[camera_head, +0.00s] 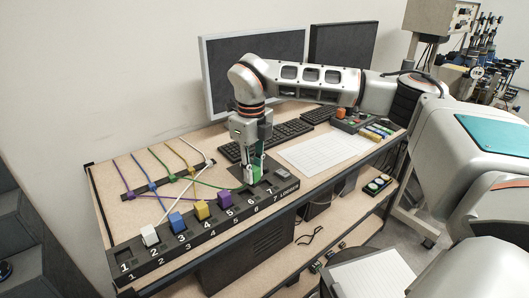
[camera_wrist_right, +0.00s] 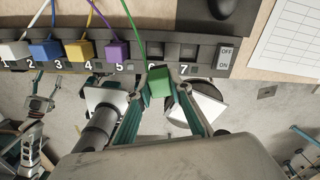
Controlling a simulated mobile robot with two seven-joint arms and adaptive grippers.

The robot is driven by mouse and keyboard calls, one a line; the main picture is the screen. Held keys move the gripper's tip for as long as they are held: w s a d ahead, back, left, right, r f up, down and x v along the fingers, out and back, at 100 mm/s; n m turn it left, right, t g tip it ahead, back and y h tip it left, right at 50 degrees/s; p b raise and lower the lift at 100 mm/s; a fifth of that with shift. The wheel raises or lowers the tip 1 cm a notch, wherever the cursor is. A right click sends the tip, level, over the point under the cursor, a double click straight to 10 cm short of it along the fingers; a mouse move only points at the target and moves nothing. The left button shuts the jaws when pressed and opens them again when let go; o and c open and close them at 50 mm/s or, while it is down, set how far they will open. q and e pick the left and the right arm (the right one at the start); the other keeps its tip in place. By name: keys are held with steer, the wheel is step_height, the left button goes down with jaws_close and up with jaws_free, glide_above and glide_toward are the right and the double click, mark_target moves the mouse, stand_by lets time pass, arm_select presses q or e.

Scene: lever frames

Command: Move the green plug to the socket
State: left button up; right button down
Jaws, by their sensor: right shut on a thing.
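The green plug (camera_wrist_right: 158,82) is held between the fingertips of my right gripper (camera_wrist_right: 158,92), with a green cord running up from it. In the head view the green plug (camera_head: 257,169) is partly hidden by the right gripper (camera_head: 257,176), at the socket strip's right half. The dark socket strip (camera_head: 158,262) bears numbers 1 to 7. In the wrist view, the plug covers part of number 6, just below an empty socket (camera_wrist_right: 158,52); I cannot tell its height. Another empty socket (camera_wrist_right: 188,52) is above number 7.
White (camera_head: 149,235), blue (camera_head: 177,221), yellow (camera_head: 201,210) and purple (camera_head: 225,199) plugs sit along the strip with cords behind. A switch (camera_wrist_right: 226,57) is at its right end. A keyboard (camera_head: 280,133), paper sheet (camera_head: 325,150) and monitors (camera_head: 235,70) are on the desk.

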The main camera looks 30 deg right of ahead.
steer(key=w+d+r+m, duration=0.1)
steer(key=w+d+m, duration=0.15)
steer(key=m, duration=0.85)
steer(key=w+d+r+m, duration=0.1)
steer(key=d+m, duration=0.2)
steer(key=m, duration=0.7)
steer(key=f+b, duration=0.5)
steer(key=shift+s+d+f, duration=0.1)
steer(key=shift+s+f, duration=0.05)
steer(key=shift+s, duration=0.1)
arm_select(q)
steer(key=shift+h, duration=0.3)
steer(key=shift+w+d+f, duration=0.1)
steer(key=shift+d+f, duration=0.15)
steer(key=shift+f, duration=0.4)
steer(key=shift+w+d+f, duration=0.1)
steer(key=shift+d+f, duration=0.2)
steer(key=shift+f, duration=0.3)
steer(key=shift+d+f, duration=0.25)
steer(key=shift+f, duration=0.4)
arm_select(e)
steer(key=shift+f, duration=0.6)
arm_select(q)
steer(key=shift+r, duration=0.35)
steer(key=shift+w+r+p, duration=0.1)
steer(key=shift+r+p, duration=0.05)
steer(key=shift+p, duration=0.15)
steer(key=shift+r, duration=0.35)
